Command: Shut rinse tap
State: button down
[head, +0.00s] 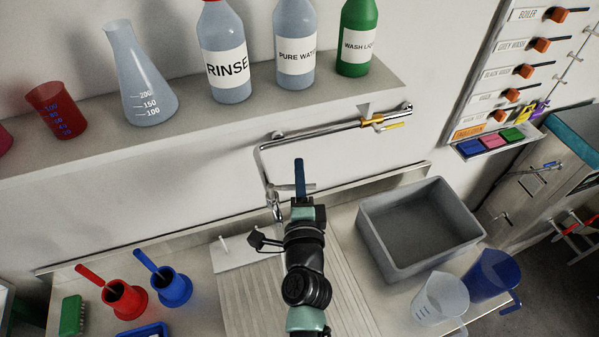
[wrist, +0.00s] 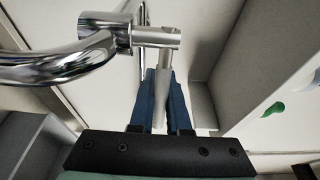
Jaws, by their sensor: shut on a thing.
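My gripper (head: 299,170) is above the worktop in front of the wall, with its blue fingers pointing at the wall. In the wrist view, the fingers (wrist: 161,80) are shut around a thin metal tap lever (wrist: 160,100). The lever joins the chrome tap body (wrist: 106,33) at the upper left of that view. In the head view, the chrome tap (head: 273,203) stands just left of my fingers, and a bit of its lever (head: 309,187) shows beside them. My fingers hide part of the lever.
A chrome pipe (head: 335,131) with a yellow lever (head: 392,126) runs along the wall. A shelf (head: 200,134) above holds bottles and a flask. A grey basin (head: 383,243) is to the right, with jugs in front. Red and blue pots (head: 125,299) stand left.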

jog(key=shift+w+f+b, duration=0.1)
jog(key=shift+f+b, duration=0.05)
jog(key=shift+b, duration=0.25)
jog(key=n+y+b, duration=0.1)
jog(key=b, duration=0.2)
jog(key=w+n+y+b, duration=0.1)
jog(key=y+b, duration=0.1)
jog(key=b, duration=0.1)
jog(key=a+n+g+y+b, duration=0.1)
jog(key=y+b, duration=0.1)
jog(key=b, duration=0.1)
jog(key=shift+w, duration=0.15)
jog(key=shift+a, duration=0.1)
jog(key=c, duration=0.9)
grip_release()
